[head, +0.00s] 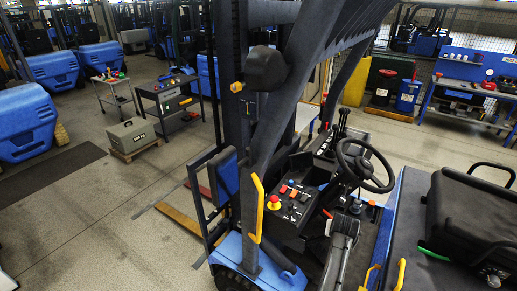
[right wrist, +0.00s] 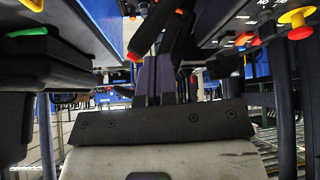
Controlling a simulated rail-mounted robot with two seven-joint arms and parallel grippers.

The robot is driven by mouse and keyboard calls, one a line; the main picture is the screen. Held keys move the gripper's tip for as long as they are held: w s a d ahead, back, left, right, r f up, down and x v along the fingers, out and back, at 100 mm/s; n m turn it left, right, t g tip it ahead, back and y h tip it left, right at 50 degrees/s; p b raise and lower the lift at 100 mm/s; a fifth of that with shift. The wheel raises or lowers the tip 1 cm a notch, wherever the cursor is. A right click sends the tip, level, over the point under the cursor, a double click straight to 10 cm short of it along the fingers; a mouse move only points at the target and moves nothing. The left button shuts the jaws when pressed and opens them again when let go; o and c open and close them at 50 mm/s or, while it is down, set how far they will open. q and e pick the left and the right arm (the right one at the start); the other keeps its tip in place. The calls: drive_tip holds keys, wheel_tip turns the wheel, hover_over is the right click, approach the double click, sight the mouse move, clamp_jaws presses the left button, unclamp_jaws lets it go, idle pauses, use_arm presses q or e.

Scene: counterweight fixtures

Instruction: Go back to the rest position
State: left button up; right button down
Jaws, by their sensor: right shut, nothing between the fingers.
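My right gripper (right wrist: 159,62) shows in the right wrist view with its two fingers together, nothing between them. In the head view the right hand (head: 344,226) is low in the forklift's cab, between the control panel (head: 290,200) and the seat (head: 470,210), below the steering wheel (head: 352,172). Its fingertips are hard to make out there. In the right wrist view a dark lever with a red end (right wrist: 133,56) appears close to the fingers. Whether they touch I cannot tell. My left gripper is in neither view.
The panel carries a red emergency button on a yellow base (head: 274,203). A yellow grab handle (head: 257,205) and dark overhead frame (head: 300,60) are close by. A toolbox (head: 132,134), carts and a blue workbench (head: 470,95) stand farther off. Open floor lies left of the forklift.

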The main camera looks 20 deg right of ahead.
drive_tip(key=a+r+t+y, duration=0.1)
drive_tip(key=a+r+t, duration=0.1)
drive_tip(key=r, duration=0.7)
drive_tip(key=a+r+t, duration=0.2)
drive_tip(key=r+t, duration=0.1)
drive_tip(key=r, duration=0.6)
drive_tip(key=s+a+r+n+t+y, duration=0.1)
drive_tip(key=s+a+r+n, duration=0.15)
drive_tip(key=s+a, duration=0.5)
drive_tip(key=s+a+f+n+g+y, duration=0.1)
drive_tip(key=s+a+f+n+y, duration=0.1)
drive_tip(key=s+a+f+n, duration=0.65)
drive_tip(key=s+a+f+g, duration=0.2)
drive_tip(key=s+f+g, duration=0.1)
drive_tip(key=s+f, duration=0.5)
drive_tip(key=s+a+f+m+g+y, duration=0.1)
drive_tip(key=s+a+f+g, duration=0.2)
drive_tip(key=s+f, duration=0.5)
drive_tip(key=s, duration=0.5)
drive_tip(key=shift+s+a, duration=0.3)
drive_tip(key=shift+s, duration=0.05)
